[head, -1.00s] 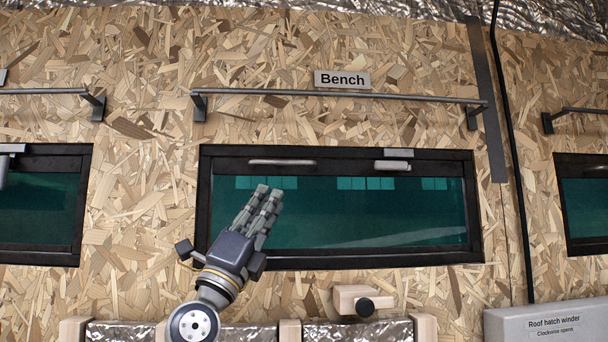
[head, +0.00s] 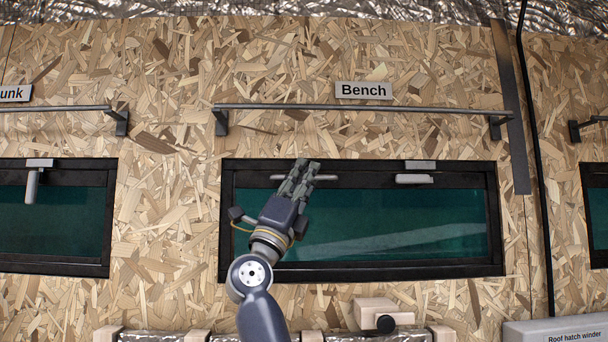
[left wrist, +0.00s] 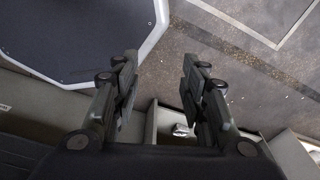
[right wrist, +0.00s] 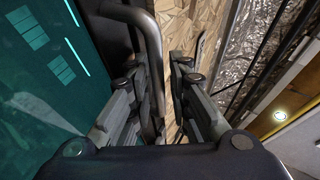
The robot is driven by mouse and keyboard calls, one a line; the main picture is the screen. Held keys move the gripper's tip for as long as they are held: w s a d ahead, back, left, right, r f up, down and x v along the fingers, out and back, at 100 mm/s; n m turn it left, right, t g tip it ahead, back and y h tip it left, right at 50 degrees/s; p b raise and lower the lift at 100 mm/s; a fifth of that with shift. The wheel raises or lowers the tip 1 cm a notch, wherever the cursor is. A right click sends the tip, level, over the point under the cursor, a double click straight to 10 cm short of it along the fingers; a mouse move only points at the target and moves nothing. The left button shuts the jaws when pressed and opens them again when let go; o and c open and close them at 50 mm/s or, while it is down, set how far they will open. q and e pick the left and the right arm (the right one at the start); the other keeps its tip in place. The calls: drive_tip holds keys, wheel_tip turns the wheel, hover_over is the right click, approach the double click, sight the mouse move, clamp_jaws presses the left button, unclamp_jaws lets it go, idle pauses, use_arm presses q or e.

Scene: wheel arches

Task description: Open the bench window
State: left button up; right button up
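The bench window (head: 400,268) is a dark-framed teal pane under the "Bench" sign (head: 363,90); it looks closed. A grey bar handle (head: 331,177) runs along the upper left of its frame, and a light latch (head: 414,179) lies level at the upper right. My right gripper (head: 302,166) reaches up over the left part of the bar. In the right wrist view the handle (right wrist: 150,45) passes between the spread fingers of my right gripper (right wrist: 157,66), which is open. My left gripper (left wrist: 160,62) is open and empty in the left wrist view, outside the head view.
A grey rail (head: 360,108) runs above the window. A wooden block with a black knob (head: 384,316) sits below it. The roof hatch winder box (head: 555,330) is at lower right. The left neighbouring window (head: 50,225) has its latch (head: 32,185) hanging down.

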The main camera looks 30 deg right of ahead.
drive_tip(key=shift+w+f, duration=0.1)
drive_tip(key=c, duration=0.3)
use_arm(q)
drive_tip(key=shift+s+a+f, duration=0.1)
drive_tip(key=shift+s+a, duration=0.05)
drive_tip(key=shift+a, duration=0.6)
use_arm(e)
clamp_jaws()
